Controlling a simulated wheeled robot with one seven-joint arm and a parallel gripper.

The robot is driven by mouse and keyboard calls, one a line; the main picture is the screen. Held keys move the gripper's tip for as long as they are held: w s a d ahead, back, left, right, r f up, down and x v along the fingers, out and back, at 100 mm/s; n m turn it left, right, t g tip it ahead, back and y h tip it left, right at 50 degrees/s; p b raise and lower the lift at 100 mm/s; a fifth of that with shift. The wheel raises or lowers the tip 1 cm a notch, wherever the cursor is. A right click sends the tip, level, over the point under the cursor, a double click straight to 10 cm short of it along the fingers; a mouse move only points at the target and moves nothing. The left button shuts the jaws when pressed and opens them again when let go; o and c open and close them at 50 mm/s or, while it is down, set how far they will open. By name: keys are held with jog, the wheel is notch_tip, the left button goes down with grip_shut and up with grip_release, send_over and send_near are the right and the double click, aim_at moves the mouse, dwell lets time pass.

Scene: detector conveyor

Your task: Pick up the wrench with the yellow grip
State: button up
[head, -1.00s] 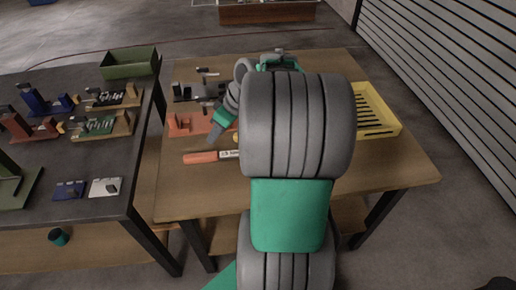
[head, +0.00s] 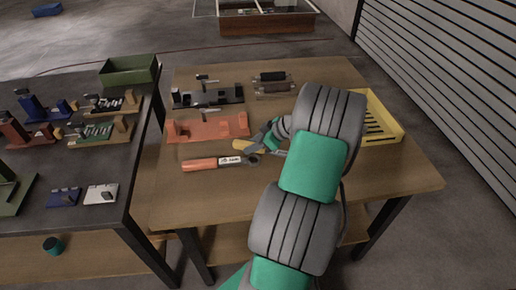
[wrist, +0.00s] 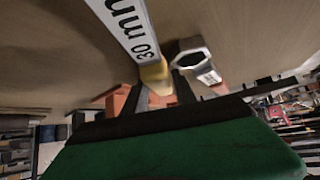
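The wrench with the yellow grip (head: 243,146) lies on the wooden table, partly covered by my gripper (head: 254,149). In the wrist view its white "30 mm" label (wrist: 130,24) runs from the top edge down to the yellow grip (wrist: 155,74). My gripper (wrist: 162,98) has its grey fingers apart, one on each side of the yellow grip; contact is not clear. A second wrench with an orange grip (head: 200,164) lies just in front, its ring head (wrist: 190,58) close beside in the wrist view.
An orange fixture (head: 208,126) stands right behind the wrenches, with a dark fixture (head: 208,95) farther back. A yellow slotted tray (head: 392,138) is at the right edge. A dark table (head: 90,175) with several fixtures stands to the left. The table's front is clear.

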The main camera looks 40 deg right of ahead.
grip_shut()
jog(key=shift+r, duration=0.15)
dwell(1.2)
